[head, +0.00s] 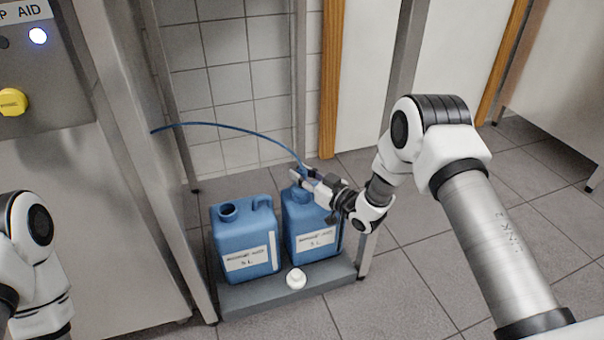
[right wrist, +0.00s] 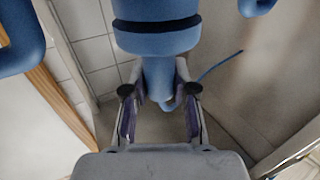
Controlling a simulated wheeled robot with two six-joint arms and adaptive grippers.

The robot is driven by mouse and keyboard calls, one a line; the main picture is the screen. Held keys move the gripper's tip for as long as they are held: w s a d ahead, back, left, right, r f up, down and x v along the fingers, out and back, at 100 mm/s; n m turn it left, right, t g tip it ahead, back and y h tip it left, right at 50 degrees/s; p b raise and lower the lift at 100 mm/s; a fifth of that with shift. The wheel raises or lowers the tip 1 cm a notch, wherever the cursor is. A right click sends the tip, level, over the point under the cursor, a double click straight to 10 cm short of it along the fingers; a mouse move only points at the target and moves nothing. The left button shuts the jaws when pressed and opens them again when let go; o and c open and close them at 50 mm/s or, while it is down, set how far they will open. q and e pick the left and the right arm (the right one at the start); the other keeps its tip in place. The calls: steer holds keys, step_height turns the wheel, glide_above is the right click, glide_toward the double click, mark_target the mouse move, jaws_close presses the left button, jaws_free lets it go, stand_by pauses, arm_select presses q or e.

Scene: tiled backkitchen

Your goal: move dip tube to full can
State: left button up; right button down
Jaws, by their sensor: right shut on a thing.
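Two blue cans with white labels stand side by side on a low grey step. The left can (head: 245,240) has an open, uncapped mouth. The right can (head: 311,222) has its top partly hidden by my right gripper (head: 304,184). That gripper is shut on the blue dip tube head, over the right can's top. In the right wrist view, the dip tube (right wrist: 158,75) shows between the fingers of the right gripper (right wrist: 160,108). Whether the tube is inside the can's mouth is hidden. My left gripper is out of view; only part of its arm shows at lower left.
A blue hose (head: 232,125) arcs from the steel cabinet (head: 110,210) to the right gripper. A white cap (head: 296,278) lies on the front of the grey step (head: 255,297). Steel legs stand beside and behind the cans. The tiled floor in front is clear.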

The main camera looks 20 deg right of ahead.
steer(key=shift+f, duration=0.25)
steer(key=c, duration=0.8)
jaws_free()
steer(key=shift+c, duration=0.2)
steer(key=shift+s+d, duration=0.1)
steer(key=v, duration=1.1)
steer(key=shift+s, duration=0.35)
steer(key=shift+d, duration=0.15)
